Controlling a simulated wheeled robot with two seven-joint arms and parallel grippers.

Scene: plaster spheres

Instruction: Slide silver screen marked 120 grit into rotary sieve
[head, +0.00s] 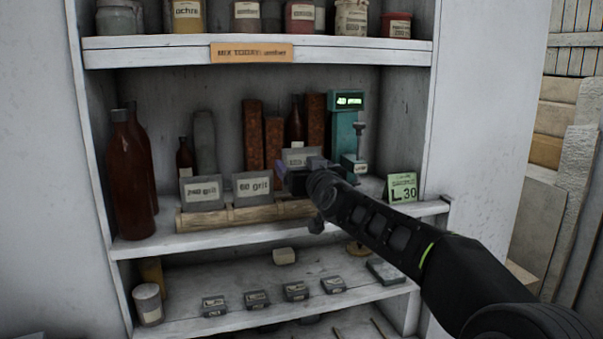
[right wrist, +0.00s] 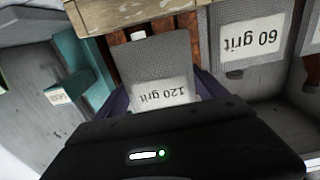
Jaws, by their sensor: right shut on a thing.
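The silver screen marked 120 grit (right wrist: 165,60) is between the fingers of my right gripper (right wrist: 160,95) in the right wrist view, its label upside down there. In the head view, the upper part of this screen (head: 300,156) shows behind my right gripper (head: 300,178), which hides the rest. The gripper is shut on it. I cannot tell whether its lower edge touches the wooden rack. A teal device (head: 345,135) with a lit display stands just right of it; I cannot tell whether this is the rotary sieve. My left gripper is not in view.
Screens marked 240 grit (head: 200,191) and 60 grit (head: 252,187) stand in the wooden rack (head: 240,214), left of my right gripper. Brown bottles (head: 130,185) stand far left. A green card (head: 402,188) stands right. Small labelled blocks (head: 256,300) lie below.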

